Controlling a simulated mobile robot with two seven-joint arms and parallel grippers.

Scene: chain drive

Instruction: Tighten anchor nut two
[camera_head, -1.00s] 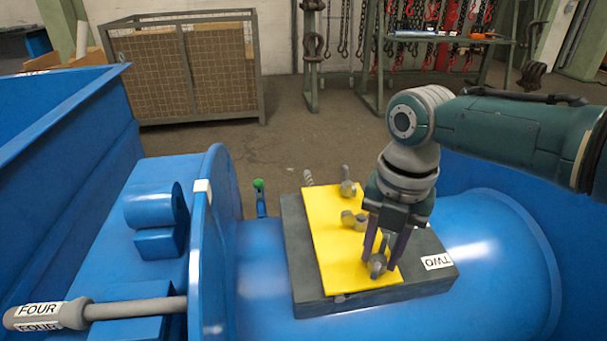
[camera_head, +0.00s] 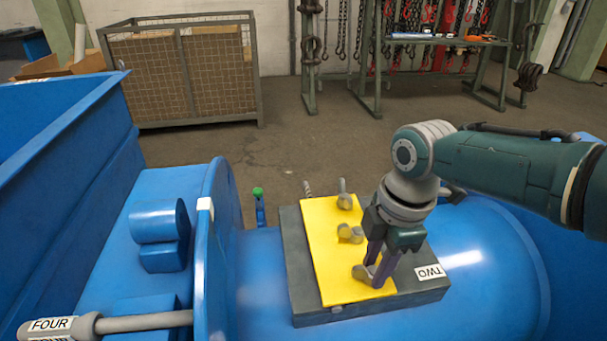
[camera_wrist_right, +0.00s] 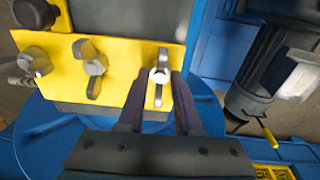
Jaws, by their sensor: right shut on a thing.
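A yellow plate (camera_head: 325,248) lies on a dark grey block (camera_head: 296,272) that bears a white TWO label (camera_head: 430,271). Three grey wing nuts stand on the plate: a far one (camera_head: 344,199), a middle one (camera_head: 350,233) and a near one (camera_head: 361,273). My right gripper (camera_head: 373,275) comes down from above onto the near wing nut, which also shows between its fingers in the right wrist view (camera_wrist_right: 159,76). The fingers are shut on that nut and partly hide it in the head view. My left gripper is not in view.
A blue flange (camera_head: 214,260) stands left of the block, with a grey rod (camera_head: 145,319) labelled FOUR beyond it. A small green-topped lever (camera_head: 258,203) stands behind. A mesh crate (camera_head: 180,75) and a rack table (camera_head: 440,40) are farther back.

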